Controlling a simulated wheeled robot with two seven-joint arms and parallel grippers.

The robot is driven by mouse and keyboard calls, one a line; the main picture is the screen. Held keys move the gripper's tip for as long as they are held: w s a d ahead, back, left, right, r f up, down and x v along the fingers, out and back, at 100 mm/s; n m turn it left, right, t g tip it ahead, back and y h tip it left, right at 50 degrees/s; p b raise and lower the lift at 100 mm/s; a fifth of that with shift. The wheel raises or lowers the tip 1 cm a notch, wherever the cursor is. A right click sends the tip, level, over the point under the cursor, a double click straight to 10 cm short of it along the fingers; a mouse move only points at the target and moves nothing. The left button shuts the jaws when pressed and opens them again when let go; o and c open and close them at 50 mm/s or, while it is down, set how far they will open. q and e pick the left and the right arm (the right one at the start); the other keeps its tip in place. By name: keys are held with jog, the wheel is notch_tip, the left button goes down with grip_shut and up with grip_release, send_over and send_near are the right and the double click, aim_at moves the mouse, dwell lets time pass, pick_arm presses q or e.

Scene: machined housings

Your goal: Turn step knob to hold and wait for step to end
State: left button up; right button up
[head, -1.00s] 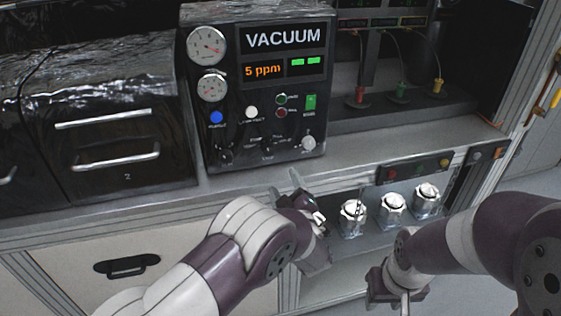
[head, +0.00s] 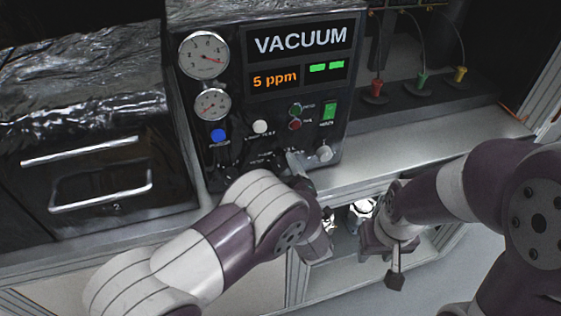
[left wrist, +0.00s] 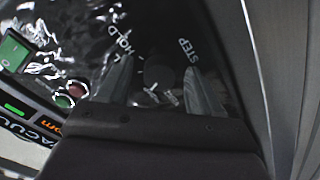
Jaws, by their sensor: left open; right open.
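The vacuum panel (head: 240,110) stands on the bench, with an orange "5 ppm" readout and two lit green bars. In the left wrist view a round dark step knob (left wrist: 159,73) sits between the HOLD and STEP labels. My left gripper (head: 293,165) is at the panel's lower right part. In the left wrist view its two fingers (left wrist: 157,72) are spread, one on each side of the knob; whether they touch it I cannot tell. Where the knob points is unclear. My right gripper (head: 394,262) is open and empty, low in front of the bench.
A drawer unit (head: 90,150) stands left of the panel. Clear bench top (head: 425,140) lies to the right. Shiny round parts (head: 361,210) sit below, partly hidden by my arms.

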pick_arm(q)
jog(key=shift+s, duration=0.1)
jog(key=c, duration=1.1)
jog(key=shift+o, duration=0.2)
jog(key=shift+m, duration=0.4)
jog(key=m, duration=0.3)
jog(key=shift+m, duration=0.4)
jog(key=m+p, duration=0.1)
jog(key=m, duration=0.3)
jog(key=m+p, duration=0.1)
jog(key=m, duration=0.4)
jog(key=shift+a, duration=0.1)
jog(key=shift+m+p, duration=0.65)
jog(key=shift+m, duration=1.45)
